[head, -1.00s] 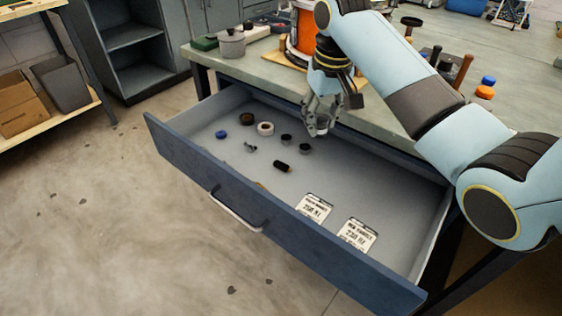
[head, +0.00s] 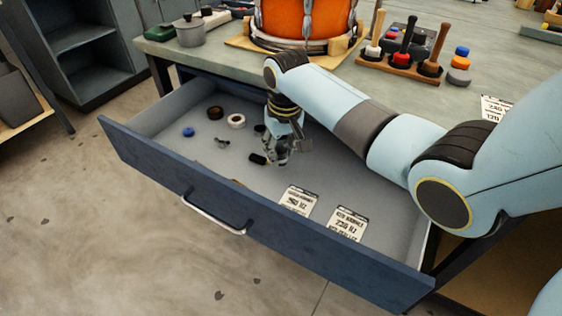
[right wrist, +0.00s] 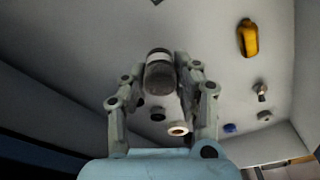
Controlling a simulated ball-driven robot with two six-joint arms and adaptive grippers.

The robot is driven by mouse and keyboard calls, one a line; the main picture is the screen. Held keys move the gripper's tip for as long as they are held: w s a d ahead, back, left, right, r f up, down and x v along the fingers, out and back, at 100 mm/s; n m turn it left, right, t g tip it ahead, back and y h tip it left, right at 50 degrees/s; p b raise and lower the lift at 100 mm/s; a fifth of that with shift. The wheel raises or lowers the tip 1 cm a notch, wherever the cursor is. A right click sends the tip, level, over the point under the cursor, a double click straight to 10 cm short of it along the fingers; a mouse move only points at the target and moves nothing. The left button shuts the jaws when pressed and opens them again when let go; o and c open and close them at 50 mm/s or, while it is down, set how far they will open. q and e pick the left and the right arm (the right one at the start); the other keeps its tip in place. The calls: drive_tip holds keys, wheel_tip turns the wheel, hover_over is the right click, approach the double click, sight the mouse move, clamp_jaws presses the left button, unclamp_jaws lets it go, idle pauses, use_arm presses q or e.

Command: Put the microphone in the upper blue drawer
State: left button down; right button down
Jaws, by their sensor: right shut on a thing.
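My right gripper (head: 277,152) is inside the open blue drawer (head: 365,195), low over its floor. In the right wrist view its fingers (right wrist: 162,98) are shut on the microphone (right wrist: 159,74), a dark grey piece with a paler end band. In the head view the microphone is mostly hidden by the fingers. I cannot tell whether it touches the drawer floor. My left gripper is not in view.
In the drawer lie a black cylinder (head: 257,159), a white ring (head: 236,121), a blue cap (head: 188,132) and two printed labels (head: 346,223). A yellow piece (right wrist: 247,38) lies near the drawer front. An orange drum (head: 300,20) and mallet rack (head: 400,66) stand on the bench.

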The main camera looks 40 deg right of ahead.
sight(281, 161)
wheel_tip(281, 161, down, 3)
drive_tip(key=shift+f+b, duration=0.1)
drive_tip(key=shift+b, duration=0.35)
drive_tip(key=shift+f, duration=0.15)
drive_tip(key=c, duration=1)
unclamp_jaws()
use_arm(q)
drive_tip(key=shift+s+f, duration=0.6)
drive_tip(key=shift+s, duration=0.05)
use_arm(e)
drive_tip(key=r+p, duration=0.1)
drive_tip(key=r, duration=0.2)
drive_tip(key=r+p, duration=0.1)
drive_tip(key=r, duration=0.3)
drive_tip(key=s+r+p, duration=0.1)
drive_tip(key=r, duration=0.3)
drive_tip(key=shift+s+a+r+p, duration=0.1)
drive_tip(key=shift+a+p, duration=0.05)
drive_tip(key=shift+p, duration=0.15)
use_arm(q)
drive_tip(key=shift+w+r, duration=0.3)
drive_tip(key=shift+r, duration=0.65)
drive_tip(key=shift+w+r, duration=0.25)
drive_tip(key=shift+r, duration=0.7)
use_arm(e)
drive_tip(key=shift+s+r, duration=0.1)
drive_tip(key=shift+r, duration=0.4)
